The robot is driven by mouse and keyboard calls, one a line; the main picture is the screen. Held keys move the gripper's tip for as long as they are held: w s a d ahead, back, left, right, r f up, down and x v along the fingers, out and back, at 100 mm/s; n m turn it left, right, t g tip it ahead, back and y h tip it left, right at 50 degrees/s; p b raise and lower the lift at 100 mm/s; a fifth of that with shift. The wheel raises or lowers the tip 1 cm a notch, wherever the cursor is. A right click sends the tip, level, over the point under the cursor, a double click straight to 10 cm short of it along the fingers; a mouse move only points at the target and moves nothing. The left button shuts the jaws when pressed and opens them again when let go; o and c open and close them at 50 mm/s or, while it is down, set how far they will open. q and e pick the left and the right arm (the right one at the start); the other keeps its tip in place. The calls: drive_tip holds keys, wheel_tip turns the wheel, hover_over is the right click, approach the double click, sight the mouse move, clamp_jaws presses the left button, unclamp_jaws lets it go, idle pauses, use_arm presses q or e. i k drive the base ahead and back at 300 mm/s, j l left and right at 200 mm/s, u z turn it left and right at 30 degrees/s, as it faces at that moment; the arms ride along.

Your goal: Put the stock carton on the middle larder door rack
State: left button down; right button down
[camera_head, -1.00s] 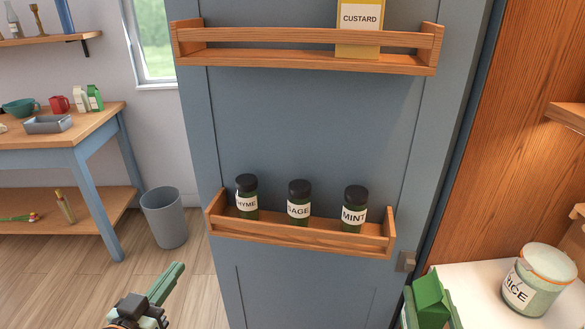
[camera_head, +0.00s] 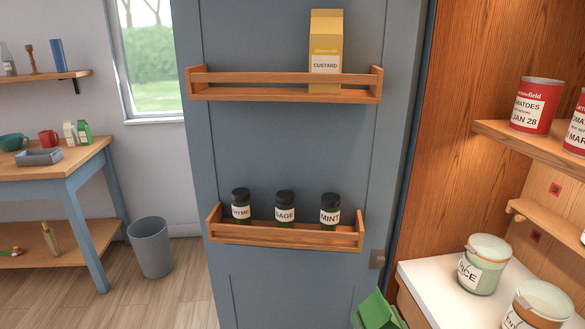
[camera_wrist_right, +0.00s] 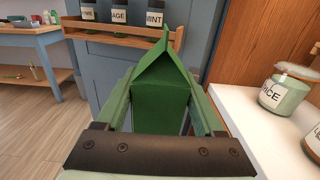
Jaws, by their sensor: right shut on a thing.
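The stock carton is green with a gabled top; it shows at the bottom edge of the head view (camera_head: 374,310) and fills the middle of the right wrist view (camera_wrist_right: 160,95). My right gripper (camera_wrist_right: 159,115) is shut on it, one finger on each side, and the carton looks upright. The carton is in front of the blue-grey larder door, below the lower visible rack (camera_head: 285,237). That rack holds jars of thyme, sage and mint. The upper visible rack (camera_head: 230,94) holds a yellow custard carton (camera_head: 325,55) at its right. My left gripper is not in view.
A white counter (camera_head: 420,285) with labelled jars (camera_head: 483,265) is at the right, below wooden shelves with red tins (camera_head: 537,105). The left part of the upper rack is clear. A bin (camera_head: 151,247) and a blue-legged table (camera_head: 75,170) stand at the left.

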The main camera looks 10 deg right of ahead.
sight(232, 90)
drive_tip(key=z, duration=0.85)
drive_tip(key=i+j+z, duration=0.1)
drive_tip(key=j+z, duration=0.55)
drive_tip(key=z, duration=0.2)
drive_tip(key=j+z, duration=0.25)
drive_tip(key=j, duration=0.25)
drive_tip(key=k+j+z, duration=0.2)
drive_tip(key=j, duration=0.3)
drive_tip(key=j+z, duration=0.25)
drive_tip(key=j, duration=0.25)
drive_tip(key=k+j, duration=0.1)
drive_tip(key=j, duration=0.25)
drive_tip(key=k+j, duration=0.1)
drive_tip(key=j, duration=0.25)
drive_tip(key=k+j, duration=0.1)
drive_tip(key=j, duration=0.25)
drive_tip(key=k+j+z, duration=0.1)
drive_tip(key=j, duration=0.3)
